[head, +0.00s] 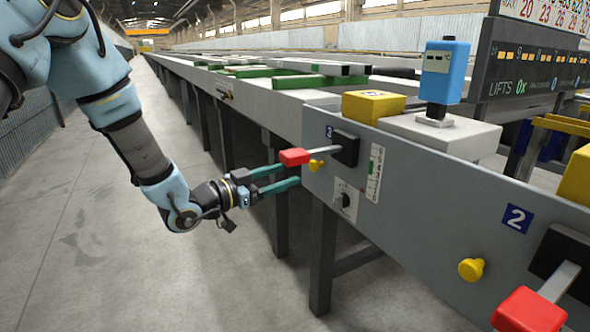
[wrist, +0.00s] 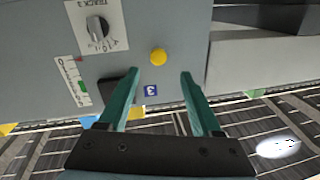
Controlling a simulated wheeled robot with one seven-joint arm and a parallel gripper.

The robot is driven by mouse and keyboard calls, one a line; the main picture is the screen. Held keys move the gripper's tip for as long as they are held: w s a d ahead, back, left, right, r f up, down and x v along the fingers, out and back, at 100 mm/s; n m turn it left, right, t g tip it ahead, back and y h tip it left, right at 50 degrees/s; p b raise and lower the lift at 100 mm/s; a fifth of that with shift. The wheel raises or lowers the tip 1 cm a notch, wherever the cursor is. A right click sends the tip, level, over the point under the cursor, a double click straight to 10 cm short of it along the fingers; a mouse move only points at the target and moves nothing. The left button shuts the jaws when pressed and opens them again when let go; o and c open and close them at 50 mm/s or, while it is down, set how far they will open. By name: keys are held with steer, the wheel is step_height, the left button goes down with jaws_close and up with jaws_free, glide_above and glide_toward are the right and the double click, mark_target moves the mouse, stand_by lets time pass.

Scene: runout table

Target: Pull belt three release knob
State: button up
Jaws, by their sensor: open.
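The belt three release knob, a small yellow knob (head: 316,165), stands out from the grey side panel (head: 400,190) below the blue "3" label (head: 329,131). In the wrist view the yellow knob (wrist: 158,57) lies between the lines of my two teal fingers, a little beyond their tips. My gripper (head: 290,174) is open and empty, pointing at the panel just left of the knob in the head view. It also shows in the wrist view (wrist: 158,76). No contact with the knob is visible.
A red-handled lever (head: 295,157) sticks out close beside the knob and the upper finger. A rotary dial (head: 345,198) is below. Another yellow knob (head: 471,269) and red lever (head: 530,311) sit by label 2 (head: 515,218). Open floor (head: 110,240) lies left.

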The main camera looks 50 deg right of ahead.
steer(key=v, duration=0.5)
steer(key=shift+a, duration=0.1)
stand_by(0.3)
